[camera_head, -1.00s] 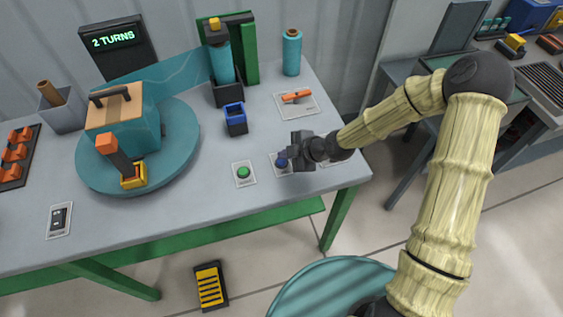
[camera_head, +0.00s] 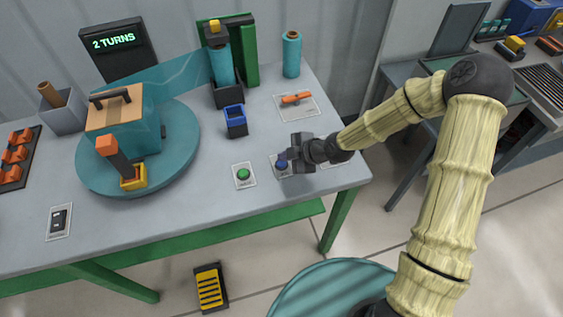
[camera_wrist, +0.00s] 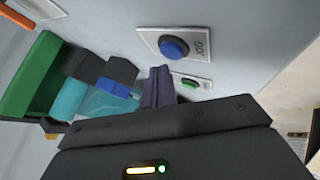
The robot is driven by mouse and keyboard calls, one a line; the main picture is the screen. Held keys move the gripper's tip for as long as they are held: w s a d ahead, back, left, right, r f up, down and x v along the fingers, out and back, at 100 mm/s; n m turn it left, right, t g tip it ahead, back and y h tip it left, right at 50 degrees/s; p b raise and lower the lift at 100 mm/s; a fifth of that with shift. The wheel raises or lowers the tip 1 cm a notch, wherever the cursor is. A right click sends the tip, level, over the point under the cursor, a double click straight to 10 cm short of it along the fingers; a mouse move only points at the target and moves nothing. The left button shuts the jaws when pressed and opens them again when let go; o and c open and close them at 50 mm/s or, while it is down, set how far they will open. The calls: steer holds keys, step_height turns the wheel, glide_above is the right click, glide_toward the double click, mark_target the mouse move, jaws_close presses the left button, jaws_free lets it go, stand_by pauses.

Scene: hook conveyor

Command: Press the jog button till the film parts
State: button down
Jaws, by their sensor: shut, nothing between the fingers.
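The blue jog button (camera_head: 282,163) sits on a small white plate near the table's front right; in the wrist view the button (camera_wrist: 173,47) shows whole beside its JOG label. My gripper (camera_head: 289,161) is shut and empty just by the button. In the wrist view its closed fingertips (camera_wrist: 160,72) point just beside the button, seemingly apart from it; exact contact cannot be told. The translucent teal film (camera_head: 180,72) stretches unbroken from the upright film roll (camera_head: 222,66) to the wrapped box (camera_head: 125,122) on the round teal turntable (camera_head: 185,150).
A green button (camera_head: 243,174) sits left of the jog button. An orange-handled item (camera_head: 296,98) lies on a plate behind. The display (camera_head: 114,42) reads "2 TURNS".

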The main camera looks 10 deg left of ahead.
mark_target(285, 164)
steer(key=shift+f, duration=0.1)
stand_by(0.7)
steer(key=shift+f+b, duration=0.3)
steer(key=shift+b, duration=0.1)
steer(key=shift+f+b, duration=0.4)
stand_by(0.6)
steer(key=shift+r, duration=0.15)
stand_by(0.3)
steer(key=shift+r+p, duration=0.6)
steer(key=shift+r, duration=0.1)
steer(key=shift+r+p, duration=1.9)
steer(key=shift+r, duration=0.65)
steer(key=shift+f, duration=0.1)
